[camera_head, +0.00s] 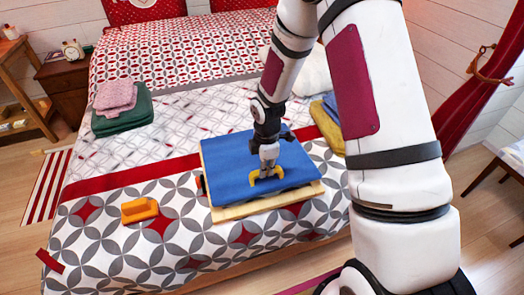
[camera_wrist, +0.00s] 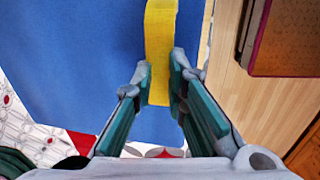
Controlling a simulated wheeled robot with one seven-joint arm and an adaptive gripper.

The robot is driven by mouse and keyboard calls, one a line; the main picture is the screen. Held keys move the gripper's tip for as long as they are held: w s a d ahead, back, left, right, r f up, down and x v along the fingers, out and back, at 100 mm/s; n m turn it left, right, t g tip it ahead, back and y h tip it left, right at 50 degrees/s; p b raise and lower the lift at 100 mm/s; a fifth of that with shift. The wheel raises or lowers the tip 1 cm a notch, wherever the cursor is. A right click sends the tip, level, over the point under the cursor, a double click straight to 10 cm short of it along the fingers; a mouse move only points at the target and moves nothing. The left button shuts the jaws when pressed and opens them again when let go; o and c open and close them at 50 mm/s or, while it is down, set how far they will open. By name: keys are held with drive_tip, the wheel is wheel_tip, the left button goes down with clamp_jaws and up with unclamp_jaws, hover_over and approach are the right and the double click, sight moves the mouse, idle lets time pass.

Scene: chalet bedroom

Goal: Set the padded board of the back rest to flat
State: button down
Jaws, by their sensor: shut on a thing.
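The back rest lies on the bed, its blue padded board (camera_head: 222,165) above a pale wooden base (camera_head: 235,211). The board looks low over the base; its exact tilt is hard to tell. A yellow handle (camera_head: 256,179) stands out against the blue pad near its front edge. My gripper (camera_head: 267,168) comes down from above and is shut on the handle. In the wrist view, the two fingers of my gripper (camera_wrist: 160,78) close on both sides of the yellow handle (camera_wrist: 160,35), with the blue pad (camera_wrist: 70,70) behind it.
An orange block-like object (camera_head: 140,210) lies on the bed left of the back rest. Folded green and pink cloths (camera_head: 122,118) lie further back left. Folded yellow and blue cloths (camera_head: 327,125) lie right of the board, partly behind my arm. Patterned bedcover (camera_head: 100,235) is clear at front left.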

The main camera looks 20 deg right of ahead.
sight(266, 183)
drive_tip(key=f, duration=0.2)
drive_tip(key=s+f+b, duration=0.1)
drive_tip(key=shift+s+f, duration=0.2)
drive_tip(key=shift+f, duration=0.15)
drive_tip(key=shift+s+f, duration=0.35)
drive_tip(key=shift+f, duration=0.15)
drive_tip(key=c, duration=1.7)
unclamp_jaws()
drive_tip(key=shift+w+f, duration=0.1)
drive_tip(key=shift+o, duration=0.5)
drive_tip(key=shift+w, duration=0.1)
drive_tip(key=shift+r, duration=0.25)
drive_tip(key=shift+w+r, duration=0.1)
drive_tip(key=shift+r, duration=0.2)
wheel_tip(266, 183, up, 11)
drive_tip(key=shift+s, duration=0.4)
